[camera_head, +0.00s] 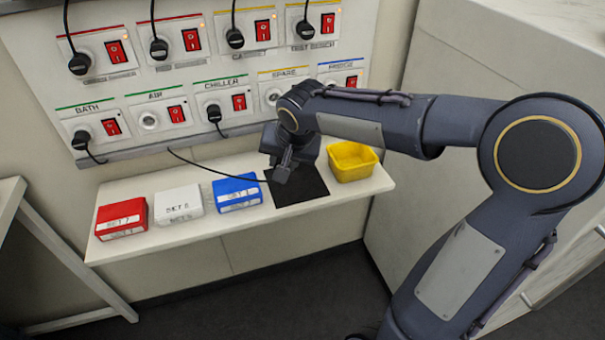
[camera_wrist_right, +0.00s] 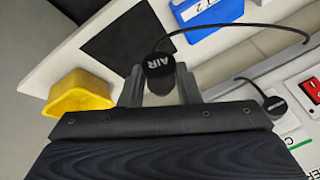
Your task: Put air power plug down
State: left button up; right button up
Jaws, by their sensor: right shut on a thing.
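My right gripper (camera_head: 281,171) is over the shelf, close to the black mat (camera_head: 302,188). In the right wrist view its fingers (camera_wrist_right: 158,88) are shut on the air power plug (camera_wrist_right: 158,66), a black round plug marked AIR. A black cable runs from it to the left in the head view. In the wrist view the black mat (camera_wrist_right: 118,45) lies beyond the plug; I cannot tell whether the plug touches it. In the head view the plug is mostly hidden by the gripper. The AIR socket (camera_head: 149,121) on the wall panel is empty. My left gripper is not in view.
A yellow bin (camera_head: 352,161) stands right of the mat on the white shelf (camera_head: 255,221). Blue (camera_head: 237,192), white (camera_head: 178,205) and red (camera_head: 121,218) boxes stand to the left. Above, the panel holds several black plugs and red switches. A large pale cabinet (camera_head: 470,190) is on the right.

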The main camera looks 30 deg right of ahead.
jog(key=w+d+f, duration=0.1)
jog(key=d+f, duration=0.1)
jog(key=w+d+f, duration=0.3)
jog(key=f, duration=0.1)
jog(key=shift+w+d+f, duration=0.4)
jog(key=f, duration=0.3)
jog(key=shift+w+d+f, duration=0.15)
jog(key=shift+w+f, duration=0.05)
jog(key=shift+f, duration=0.15)
jog(key=shift+f+b, duration=0.55)
jog(key=shift+b, duration=0.2)
jog(key=o, duration=1)
jog(key=shift+r, duration=0.1)
